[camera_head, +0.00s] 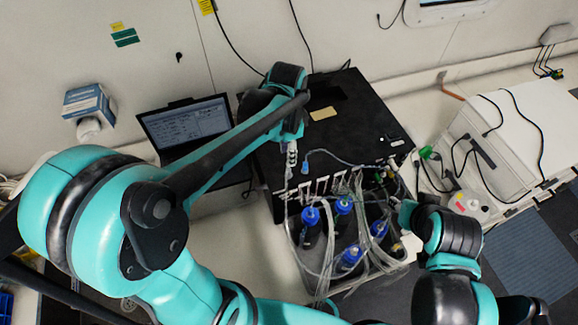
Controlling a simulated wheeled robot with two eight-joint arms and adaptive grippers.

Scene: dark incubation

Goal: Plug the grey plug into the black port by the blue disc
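My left gripper (291,158) comes down from above at the front edge of the black box (340,115). It is small in view, and I cannot tell whether its fingers are open or hold anything. A small blue disc-like piece (305,167) on a clear tube shows just right of it, apparently the blue disc. I cannot make out the grey plug or the black port among the tubing. My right gripper (402,213) is at the right side of the bottle tray, partly hidden by its own arm, and its fingers are not clear.
A tray (378,286) holds several blue-capped bottles (343,205) with loops of clear tubing around them. A laptop (187,122) stands at the left. A white box (518,135) with black cables and a white jar (468,204) are at the right.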

